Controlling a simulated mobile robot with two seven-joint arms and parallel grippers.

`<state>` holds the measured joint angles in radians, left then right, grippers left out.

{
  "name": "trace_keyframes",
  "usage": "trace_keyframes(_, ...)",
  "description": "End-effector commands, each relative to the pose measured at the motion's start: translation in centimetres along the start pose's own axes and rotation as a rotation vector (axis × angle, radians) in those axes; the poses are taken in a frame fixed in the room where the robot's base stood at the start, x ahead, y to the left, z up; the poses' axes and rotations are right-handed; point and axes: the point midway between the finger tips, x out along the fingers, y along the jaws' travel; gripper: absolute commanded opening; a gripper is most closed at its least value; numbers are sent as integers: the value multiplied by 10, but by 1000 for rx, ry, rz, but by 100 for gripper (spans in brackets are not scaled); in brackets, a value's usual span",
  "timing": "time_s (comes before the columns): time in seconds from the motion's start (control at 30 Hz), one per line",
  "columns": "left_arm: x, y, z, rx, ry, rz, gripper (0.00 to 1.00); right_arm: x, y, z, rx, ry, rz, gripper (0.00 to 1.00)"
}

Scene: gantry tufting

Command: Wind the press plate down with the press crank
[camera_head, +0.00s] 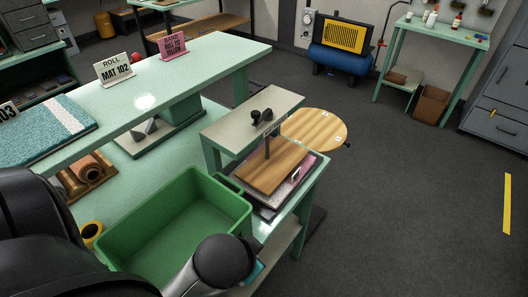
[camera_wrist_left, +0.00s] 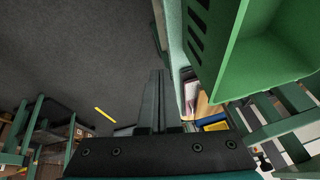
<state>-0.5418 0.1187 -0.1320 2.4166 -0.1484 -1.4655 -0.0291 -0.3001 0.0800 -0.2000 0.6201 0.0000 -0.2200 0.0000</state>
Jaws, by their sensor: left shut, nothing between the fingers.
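The press stands right of centre in the head view. Its dark crank (camera_head: 262,116) sits on top of the pale crossbeam (camera_head: 235,127). A dark screw (camera_head: 267,147) runs down from the beam to the wooden press plate (camera_head: 275,172). The plate lies over a pink-edged piece (camera_head: 312,168) on the press bed; I cannot tell if they touch. My left gripper (camera_wrist_left: 160,90) shows in the left wrist view, fingers together and empty, beside the green bin (camera_wrist_left: 262,72) and apart from the crank. In the head view it is hidden, with only my dark arm showing. My right gripper is not in view.
The green bin (camera_head: 150,250) stands in front of the press, close to my arm. A round wooden disc (camera_head: 318,130) is behind the press. A long green table (camera_head: 190,70) with sign cards runs along the left. The floor to the right is clear.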

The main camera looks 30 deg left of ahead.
Motion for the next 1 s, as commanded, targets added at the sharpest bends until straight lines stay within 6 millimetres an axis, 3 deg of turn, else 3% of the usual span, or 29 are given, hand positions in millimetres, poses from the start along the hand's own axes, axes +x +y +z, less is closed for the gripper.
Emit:
trace_keyframes(0.27,2,-56,-57,143,179,-311,0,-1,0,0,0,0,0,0)
trace_keyframes(0.5,-20,-99,-131,416,372,-685,0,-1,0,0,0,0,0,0)
trace_keyframes(0.7,-46,-104,-180,654,478,-928,0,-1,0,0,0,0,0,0)
trace_keyframes(1.0,-54,-105,-204,758,513,-1023,0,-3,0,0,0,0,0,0)
